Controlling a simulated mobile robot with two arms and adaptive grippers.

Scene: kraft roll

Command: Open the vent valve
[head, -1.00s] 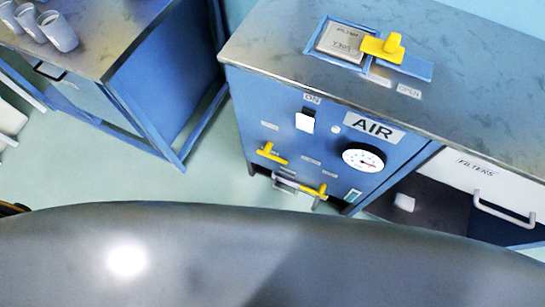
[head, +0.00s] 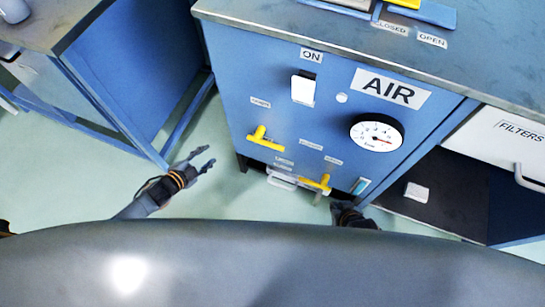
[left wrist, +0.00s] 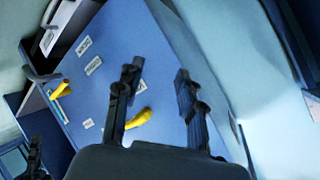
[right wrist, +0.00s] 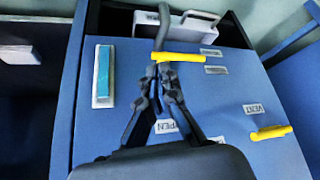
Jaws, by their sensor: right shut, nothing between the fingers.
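Two yellow valve handles are on the blue AIR cabinet front: a left one (head: 265,138) and a right one (head: 318,184). In the right wrist view, a label that seems to read VENT (right wrist: 253,108) sits beside the left handle (right wrist: 268,132). My right gripper (right wrist: 160,70) is shut and empty, its tips right at the right handle (right wrist: 190,57); contact is unclear. In the head view it is partly hidden. My left gripper (head: 207,157) is open, left of the cabinet. In the left wrist view the left handle (left wrist: 138,118) shows beyond its spread fingers (left wrist: 155,76).
An open shelf with a white block (head: 418,192) is at right. A blue bench (head: 140,70) stands left, with floor between.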

